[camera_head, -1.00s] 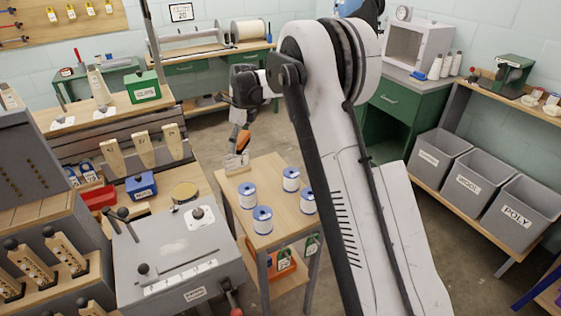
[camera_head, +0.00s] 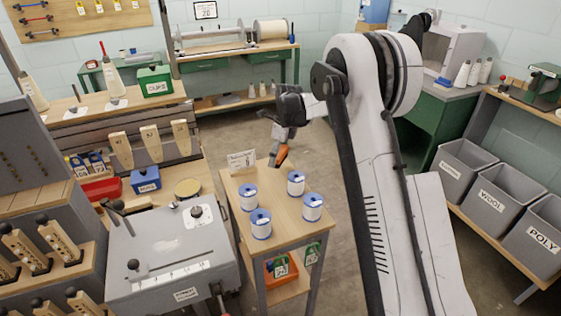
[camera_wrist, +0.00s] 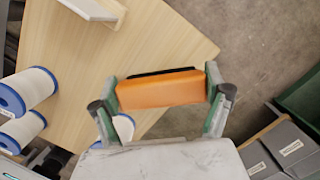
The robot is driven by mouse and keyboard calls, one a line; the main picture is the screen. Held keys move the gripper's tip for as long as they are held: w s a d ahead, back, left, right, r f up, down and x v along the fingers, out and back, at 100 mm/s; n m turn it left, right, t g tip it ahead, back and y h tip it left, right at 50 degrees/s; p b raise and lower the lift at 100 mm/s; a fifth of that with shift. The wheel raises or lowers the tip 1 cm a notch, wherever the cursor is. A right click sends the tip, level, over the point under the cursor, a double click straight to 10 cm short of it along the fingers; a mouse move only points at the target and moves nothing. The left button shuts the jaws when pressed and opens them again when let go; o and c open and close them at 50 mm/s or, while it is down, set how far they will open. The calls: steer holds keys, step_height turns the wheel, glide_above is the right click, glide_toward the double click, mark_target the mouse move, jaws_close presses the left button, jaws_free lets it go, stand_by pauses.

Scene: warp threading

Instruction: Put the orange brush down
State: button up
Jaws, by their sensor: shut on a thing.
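The orange brush (camera_wrist: 160,91) is between the two fingers of my gripper (camera_wrist: 162,98) in the wrist view, with a dark strip along its far edge. My gripper is shut on it. In the head view the orange brush (camera_head: 282,154) hangs from my gripper (camera_head: 280,147) near the far right corner of the small wooden table (camera_head: 276,218). In the wrist view the wooden table (camera_wrist: 110,45) lies behind the brush, and bare floor shows to the right. I cannot tell how high the brush is above the table.
Several blue-and-white spools (camera_head: 260,224) stand on the table. A small sign (camera_head: 241,160) stands at its far left corner. The table's far right part is clear. A grey machine (camera_head: 170,255) stands to the left, and grey bins (camera_head: 503,196) to the right.

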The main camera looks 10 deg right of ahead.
steer(key=shift+f, duration=1.4)
steer(key=shift+f+b, duration=0.1)
steer(key=shift+b, duration=0.25)
steer(key=shift+f, duration=0.1)
steer(key=o, duration=1.5)
steer(key=shift+o, duration=0.2)
